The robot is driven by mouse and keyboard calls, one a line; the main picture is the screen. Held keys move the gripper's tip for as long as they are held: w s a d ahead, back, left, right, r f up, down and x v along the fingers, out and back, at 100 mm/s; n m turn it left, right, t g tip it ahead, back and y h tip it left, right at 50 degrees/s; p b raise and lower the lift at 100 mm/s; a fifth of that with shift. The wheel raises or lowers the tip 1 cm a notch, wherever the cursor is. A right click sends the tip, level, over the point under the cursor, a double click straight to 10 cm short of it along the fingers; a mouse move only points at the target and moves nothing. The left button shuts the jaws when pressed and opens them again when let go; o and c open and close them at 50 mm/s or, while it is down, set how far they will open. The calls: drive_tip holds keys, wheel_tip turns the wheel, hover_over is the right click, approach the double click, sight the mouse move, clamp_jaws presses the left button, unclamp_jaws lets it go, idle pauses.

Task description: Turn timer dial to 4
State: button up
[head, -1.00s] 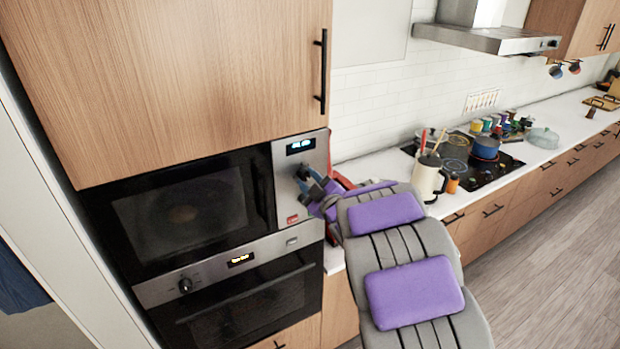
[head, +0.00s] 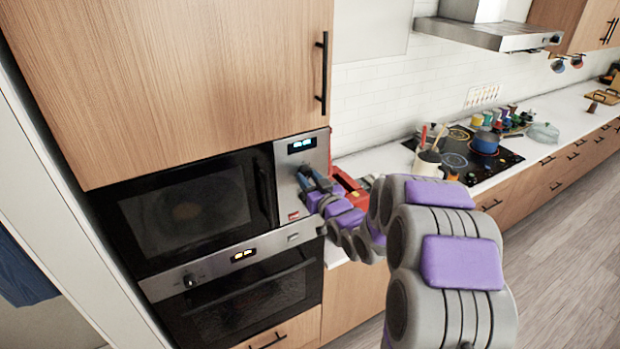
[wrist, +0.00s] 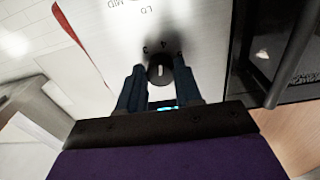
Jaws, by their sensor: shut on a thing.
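The timer dial (wrist: 160,70) is a dark round knob with a pale pointer mark on a silver control panel (wrist: 110,45). In the wrist view it sits between my two blue fingers, with the digits 3, 4 and 5 printed in an arc above it. The pale mark points roughly up toward the 4; its exact setting is hard to read. My gripper (wrist: 160,85) is shut on the dial. In the head view my gripper (head: 312,182) is at the panel (head: 290,170) right of the microwave, and it hides the dial.
The microwave (head: 185,210) has a dark handle just left of the panel. An oven (head: 250,300) is below it and a wooden cabinet (head: 180,80) above. A red object (head: 348,188) stands close right of my gripper. The counter carries a cream jug (head: 427,168) and a hob (head: 455,160).

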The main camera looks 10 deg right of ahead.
drive_tip(key=shift+f+m, duration=0.25)
drive_tip(key=shift+m, duration=0.25)
drive_tip(key=o, duration=1)
drive_tip(key=shift+w+r, duration=0.1)
drive_tip(key=shift+o, duration=0.2)
drive_tip(key=shift+r, duration=0.1)
drive_tip(key=b+v, duration=0.5)
drive_tip(key=v, duration=0.4)
drive_tip(key=shift+s+d+f+b, duration=0.1)
drive_tip(key=shift+s+f+b, duration=0.15)
drive_tip(key=shift+b, duration=0.3)
